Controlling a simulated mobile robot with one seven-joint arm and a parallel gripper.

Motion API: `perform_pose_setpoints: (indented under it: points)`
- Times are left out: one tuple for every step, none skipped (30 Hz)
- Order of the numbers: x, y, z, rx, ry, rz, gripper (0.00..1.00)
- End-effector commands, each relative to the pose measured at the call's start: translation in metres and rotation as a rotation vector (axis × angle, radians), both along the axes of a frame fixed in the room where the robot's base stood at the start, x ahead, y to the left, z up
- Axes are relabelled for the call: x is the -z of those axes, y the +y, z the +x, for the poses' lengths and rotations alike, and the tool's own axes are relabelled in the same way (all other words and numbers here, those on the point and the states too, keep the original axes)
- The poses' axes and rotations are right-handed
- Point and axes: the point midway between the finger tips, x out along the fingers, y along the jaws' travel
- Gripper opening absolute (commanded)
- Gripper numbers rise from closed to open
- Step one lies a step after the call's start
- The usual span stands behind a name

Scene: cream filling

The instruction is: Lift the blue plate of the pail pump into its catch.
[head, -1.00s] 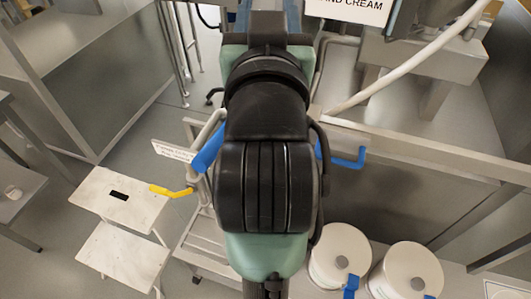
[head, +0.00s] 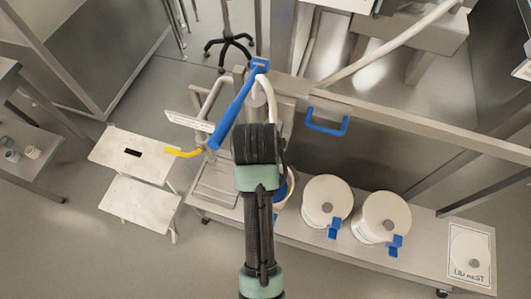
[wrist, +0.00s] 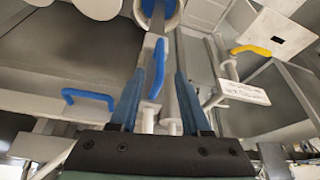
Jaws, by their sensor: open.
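The pail pump stands at the middle of the head view, partly behind my arm. Its long blue lever (head: 235,110) slants up to the right. A little of a pail with blue inside (head: 283,190) shows beside my arm; I take this blue for the plate, mostly hidden. In the wrist view a round pale rim with blue inside (wrist: 172,14) is at the top edge. My gripper (wrist: 158,78) is open, its two fingers apart. A blue handle (wrist: 158,68) shows between the fingers; I cannot tell its distance. The catch is not clearly visible.
A yellow handle (head: 183,153) and a white sign (head: 190,122) stick out left of the lever. A blue pull handle (head: 327,122) is on the panel. Two white lidded tubs (head: 326,202) stand on the low bench to the right. A white step stool (head: 135,150) stands left.

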Motion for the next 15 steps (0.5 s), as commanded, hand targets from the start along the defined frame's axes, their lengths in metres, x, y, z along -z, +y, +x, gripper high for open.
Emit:
perform_pose_setpoints:
  points:
    - [0.010, -0.001, 0.003, 0.001, 0.003, 0.000, 0.47]
    - [0.016, -0.001, 0.006, 0.001, 0.004, 0.001, 0.47]
    - [0.023, -0.001, 0.009, 0.001, 0.003, 0.001, 0.47]
    - [0.028, -0.002, 0.011, 0.001, 0.003, 0.001, 0.47]
    - [0.033, -0.002, 0.013, 0.001, 0.002, 0.001, 0.47]
    - [0.040, -0.002, 0.016, 0.001, 0.002, 0.001, 0.47]
    - [0.045, -0.002, 0.018, 0.001, 0.002, 0.001, 0.47]
    - [0.049, -0.003, 0.021, 0.001, 0.000, 0.000, 0.47]
    - [0.055, -0.003, 0.023, 0.001, 0.000, 0.000, 0.47]
    - [0.059, -0.003, 0.025, 0.001, -0.001, 0.000, 0.47]
    - [0.063, -0.003, 0.026, 0.001, -0.001, 0.000, 0.47]
    - [0.067, -0.003, 0.029, 0.001, -0.002, 0.001, 0.47]
    - [0.071, -0.004, 0.030, 0.001, -0.001, 0.001, 0.47]
    - [0.073, -0.004, 0.031, 0.001, -0.002, 0.001, 0.47]
    - [0.076, -0.004, 0.032, 0.001, -0.002, 0.001, 0.47]
